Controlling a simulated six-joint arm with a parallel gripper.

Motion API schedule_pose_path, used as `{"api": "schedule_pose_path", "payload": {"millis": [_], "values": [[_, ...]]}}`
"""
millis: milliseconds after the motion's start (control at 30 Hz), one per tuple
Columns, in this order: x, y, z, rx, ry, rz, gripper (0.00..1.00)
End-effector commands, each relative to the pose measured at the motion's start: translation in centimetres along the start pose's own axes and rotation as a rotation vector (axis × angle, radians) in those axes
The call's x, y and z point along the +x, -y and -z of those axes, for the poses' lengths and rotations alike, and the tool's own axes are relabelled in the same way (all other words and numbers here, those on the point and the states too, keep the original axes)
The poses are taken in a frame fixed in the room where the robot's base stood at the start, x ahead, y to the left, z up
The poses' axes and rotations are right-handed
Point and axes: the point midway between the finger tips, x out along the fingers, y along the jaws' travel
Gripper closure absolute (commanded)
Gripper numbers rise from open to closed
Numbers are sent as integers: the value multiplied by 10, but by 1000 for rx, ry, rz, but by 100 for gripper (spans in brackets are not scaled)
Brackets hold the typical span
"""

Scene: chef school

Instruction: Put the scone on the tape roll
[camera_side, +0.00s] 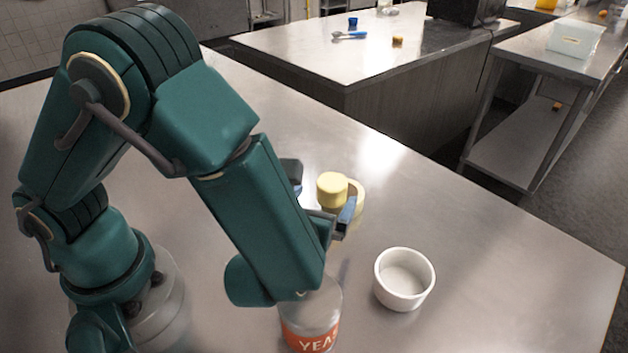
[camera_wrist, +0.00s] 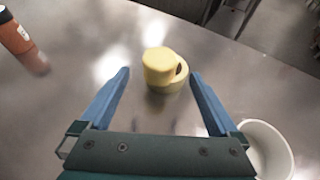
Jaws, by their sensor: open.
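The scone (camera_side: 332,188) is a pale yellow, round-topped piece. It rests on the left part of the tape roll (camera_side: 357,199), a cream ring on the steel table. In the wrist view the scone (camera_wrist: 158,64) overlaps the ring off-centre, and the tape roll (camera_wrist: 172,86) shows its dark hole to the right. My gripper (camera_side: 319,193) is open, with a blue finger on either side of the scone. In the wrist view both fingers of my gripper (camera_wrist: 160,75) stand apart from the scone, with gaps on both sides.
A white ramekin (camera_side: 404,279) stands to the right of my gripper, near the right finger in the wrist view (camera_wrist: 266,150). A jar labelled yeast (camera_side: 311,318) stands at the front. An orange container (camera_wrist: 15,35) shows at the wrist view's upper left. The table behind the roll is clear.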

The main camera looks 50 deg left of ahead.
Motion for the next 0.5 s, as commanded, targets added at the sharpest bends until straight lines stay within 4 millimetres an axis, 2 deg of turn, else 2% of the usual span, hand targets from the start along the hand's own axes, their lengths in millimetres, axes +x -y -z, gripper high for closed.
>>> {"api": "schedule_pose_path", "payload": {"millis": [100,267,367,500], "values": [[-12,0,0,-1,0,2,3],[-16,-10,-5,-60,-20,-44,3],[-15,-32,-14,-197,-65,-139,3],[-23,-82,-25,-559,-168,-366,3]]}}
